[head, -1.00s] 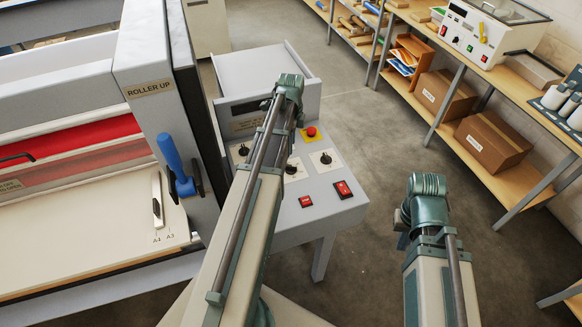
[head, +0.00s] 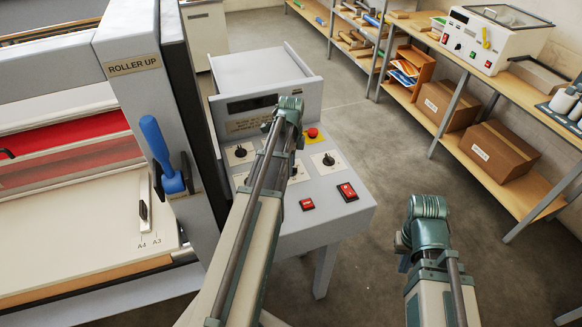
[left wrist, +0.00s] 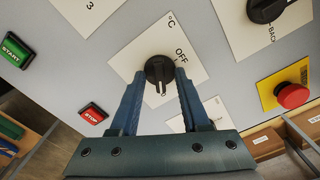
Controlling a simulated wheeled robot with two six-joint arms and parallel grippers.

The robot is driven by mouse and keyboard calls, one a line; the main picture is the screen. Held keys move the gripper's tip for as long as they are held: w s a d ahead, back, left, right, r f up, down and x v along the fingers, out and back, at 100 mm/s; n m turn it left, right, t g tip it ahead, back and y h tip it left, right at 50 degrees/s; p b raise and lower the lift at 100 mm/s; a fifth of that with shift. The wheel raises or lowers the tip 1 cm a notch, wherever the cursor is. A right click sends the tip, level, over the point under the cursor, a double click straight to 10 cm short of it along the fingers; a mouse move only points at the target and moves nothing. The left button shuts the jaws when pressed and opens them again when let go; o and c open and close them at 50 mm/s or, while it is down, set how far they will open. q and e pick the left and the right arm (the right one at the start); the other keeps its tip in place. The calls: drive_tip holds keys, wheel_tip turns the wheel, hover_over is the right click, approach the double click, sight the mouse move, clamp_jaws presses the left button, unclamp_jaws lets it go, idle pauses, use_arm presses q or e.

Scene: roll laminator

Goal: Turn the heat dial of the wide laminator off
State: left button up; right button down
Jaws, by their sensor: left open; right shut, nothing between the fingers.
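In the left wrist view, a black dial (left wrist: 159,69) sits on a cream plate marked °C and OFF (left wrist: 190,78). My left gripper (left wrist: 167,76) is open, with its blue fingers on either side of this dial. I cannot tell whether they touch it. In the head view my left gripper (head: 290,108) is over the control console (head: 325,213) of the wide laminator, and its fingertips are hidden. My right gripper (head: 428,207) is shut and empty, to the right of the console and apart from it.
A red emergency stop (head: 313,132) and other dials (head: 328,159) are close by on the console. Two red switches (head: 347,191) sit at its front. A blue lever (head: 161,150) stands at its left. Shelving with boxes (head: 497,152) is at the right. The floor between is clear.

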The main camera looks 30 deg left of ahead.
use_arm(q)
clamp_jaws()
